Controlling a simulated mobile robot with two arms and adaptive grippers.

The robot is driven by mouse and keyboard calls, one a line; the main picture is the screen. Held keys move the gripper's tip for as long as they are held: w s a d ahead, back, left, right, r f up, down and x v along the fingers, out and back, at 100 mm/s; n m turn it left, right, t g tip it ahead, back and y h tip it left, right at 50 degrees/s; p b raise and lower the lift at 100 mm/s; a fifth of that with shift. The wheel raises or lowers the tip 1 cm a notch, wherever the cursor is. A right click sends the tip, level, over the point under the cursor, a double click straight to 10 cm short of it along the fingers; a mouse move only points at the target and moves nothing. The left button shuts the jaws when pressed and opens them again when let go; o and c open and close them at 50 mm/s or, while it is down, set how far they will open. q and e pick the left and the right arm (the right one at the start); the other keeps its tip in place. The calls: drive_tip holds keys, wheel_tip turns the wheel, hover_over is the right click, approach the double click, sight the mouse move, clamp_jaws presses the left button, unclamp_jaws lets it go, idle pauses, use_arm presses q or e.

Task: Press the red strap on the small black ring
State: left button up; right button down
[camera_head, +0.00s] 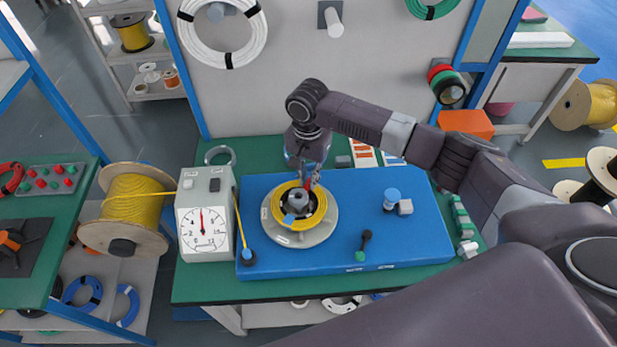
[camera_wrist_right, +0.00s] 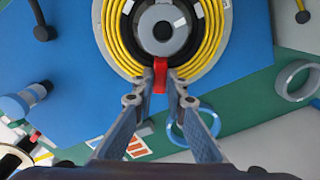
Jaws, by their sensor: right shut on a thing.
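My right gripper (camera_head: 306,182) reaches down over the far edge of the yellow cable coil (camera_head: 275,212). In the right wrist view its fingertips (camera_wrist_right: 159,88) are shut on a short red strap (camera_wrist_right: 160,72). The coil sits on a round grey plate (camera_head: 308,236) on the blue board. My left gripper is not in view.
A white dial gauge (camera_head: 205,225) and a cable spool (camera_head: 126,208) stand at the left. A loose grey ring (camera_wrist_right: 297,80) lies on the green table.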

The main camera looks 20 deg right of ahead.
drive_tip(key=shift+s+f+p, duration=0.25)
drive_tip(key=shift+p, duration=0.25)
idle(0.8)
idle(0.4)
drive_tip(key=c, duration=1.9)
unclamp_jaws()
drive_tip(key=shift+w, duration=0.15)
drive_tip(key=shift+r, duration=0.15)
drive_tip(key=shift+r+p, duration=0.6)
drive_tip(key=shift+p, duration=0.1)
wheel_tip(320, 180, up, 4)
drive_tip(key=p, duration=0.5)
drive_tip(key=shift+r, duration=0.15)
wheel_tip(320, 180, up, 3)
drive_tip(key=shift+f+p, duration=0.2)
drive_tip(key=shift+p, duration=1)
